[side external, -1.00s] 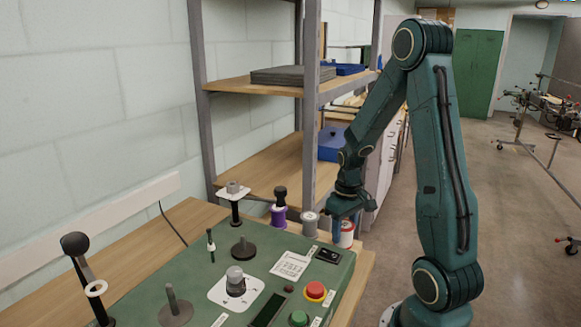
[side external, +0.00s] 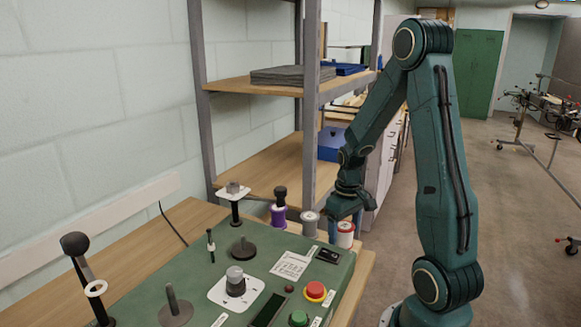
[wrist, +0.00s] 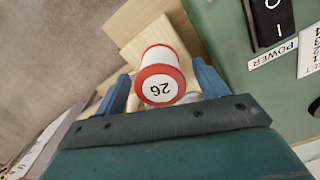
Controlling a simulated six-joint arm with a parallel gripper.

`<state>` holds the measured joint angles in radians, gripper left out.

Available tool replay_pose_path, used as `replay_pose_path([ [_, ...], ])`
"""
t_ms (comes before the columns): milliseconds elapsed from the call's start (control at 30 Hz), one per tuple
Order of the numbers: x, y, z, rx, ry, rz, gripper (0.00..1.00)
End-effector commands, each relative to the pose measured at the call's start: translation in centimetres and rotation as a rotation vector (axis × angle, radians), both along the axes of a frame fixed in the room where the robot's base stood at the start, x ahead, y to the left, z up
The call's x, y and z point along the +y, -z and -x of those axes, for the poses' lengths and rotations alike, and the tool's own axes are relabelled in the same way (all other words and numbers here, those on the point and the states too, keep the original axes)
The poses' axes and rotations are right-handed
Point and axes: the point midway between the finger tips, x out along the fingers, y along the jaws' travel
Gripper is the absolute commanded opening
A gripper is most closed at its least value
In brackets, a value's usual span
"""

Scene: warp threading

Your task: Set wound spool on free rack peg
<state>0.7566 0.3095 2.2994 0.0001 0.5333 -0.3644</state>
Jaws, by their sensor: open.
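A spool with red flanges and a white middle (side external: 345,235) stands upright at the far right end of the green machine. In the wrist view its round white end label reads 26 (wrist: 160,89). My gripper (side external: 346,215) is just above this spool. In the wrist view my gripper's blue fingers (wrist: 160,72) are spread to either side of the spool, with gaps between. A purple spool (side external: 279,215) and a grey spool-like piece (side external: 310,224) stand to its left in the same row. The peg under the red-flanged spool is hidden.
The green machine (side external: 210,262) carries upright posts, a red button (side external: 315,290) and a green button (side external: 299,318). A shelf post (side external: 311,120) rises close behind the row. The wrist view shows a power switch (wrist: 269,20) to the right of the spool.

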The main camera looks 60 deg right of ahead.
Motion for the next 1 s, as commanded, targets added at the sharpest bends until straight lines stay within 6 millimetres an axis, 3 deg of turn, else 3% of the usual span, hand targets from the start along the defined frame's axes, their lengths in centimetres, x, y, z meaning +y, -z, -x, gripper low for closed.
replay_pose_path([
  [267, 0.0, -2.5, 0.0, -0.002, 0.0, 0.002, 0.72],
  [700, -0.1, -9.6, -0.1, -0.004, 0.0, 0.004, 0.72],
  [1000, 0.0, -12.9, 0.0, -0.001, 0.0, 0.002, 0.72],
])
